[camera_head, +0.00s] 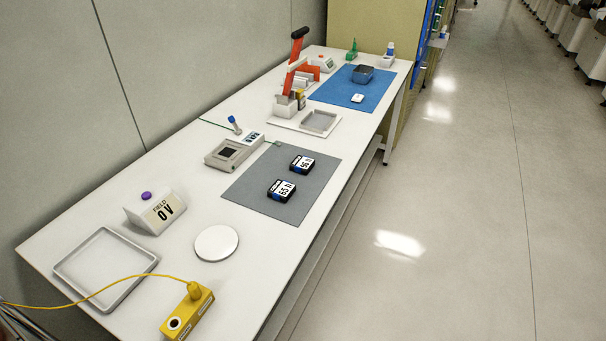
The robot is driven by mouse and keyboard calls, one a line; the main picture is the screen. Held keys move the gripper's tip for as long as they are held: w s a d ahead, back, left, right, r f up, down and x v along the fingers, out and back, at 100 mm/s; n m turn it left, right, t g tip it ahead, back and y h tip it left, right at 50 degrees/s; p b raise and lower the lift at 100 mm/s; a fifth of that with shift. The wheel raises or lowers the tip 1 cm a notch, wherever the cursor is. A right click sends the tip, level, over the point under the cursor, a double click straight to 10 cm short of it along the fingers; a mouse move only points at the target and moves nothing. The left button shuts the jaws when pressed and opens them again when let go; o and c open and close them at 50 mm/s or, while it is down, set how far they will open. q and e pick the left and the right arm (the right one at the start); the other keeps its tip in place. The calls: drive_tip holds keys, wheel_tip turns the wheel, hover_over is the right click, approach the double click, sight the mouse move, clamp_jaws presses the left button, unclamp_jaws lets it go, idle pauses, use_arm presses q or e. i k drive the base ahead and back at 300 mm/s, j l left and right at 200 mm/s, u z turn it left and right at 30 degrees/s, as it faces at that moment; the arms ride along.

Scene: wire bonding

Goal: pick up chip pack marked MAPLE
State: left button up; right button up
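Two small black packs with white and blue labels lie on a grey mat (245,196). The nearer pack (281,191) is at the mat's middle, and the farther pack (302,165) is just behind it to the right. Both labels carry large dark print, too small to read surely. I cannot make out the word MAPLE on either. Neither of my grippers is in view.
A white tray (75,268), a field display (155,212), a white disc (216,243) and a yellow box with a cable (188,312) are nearer. A grey device (232,150) stands beside the mat. An orange lever press (291,75) and a blue mat (335,92) are farther.

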sight(301, 164)
drive_tip(key=k+u, duration=0.15)
drive_tip(key=u, duration=0.2)
drive_tip(key=k+u, duration=0.15)
drive_tip(key=u, duration=0.25)
drive_tip(key=k+j+u, duration=0.15)
drive_tip(key=u, duration=0.2)
drive_tip(key=i+l+u, duration=0.15)
drive_tip(key=l+u, duration=0.35)
drive_tip(key=l, duration=0.4)
drive_tip(key=l+u, duration=0.45)
drive_tip(key=l, duration=0.45)
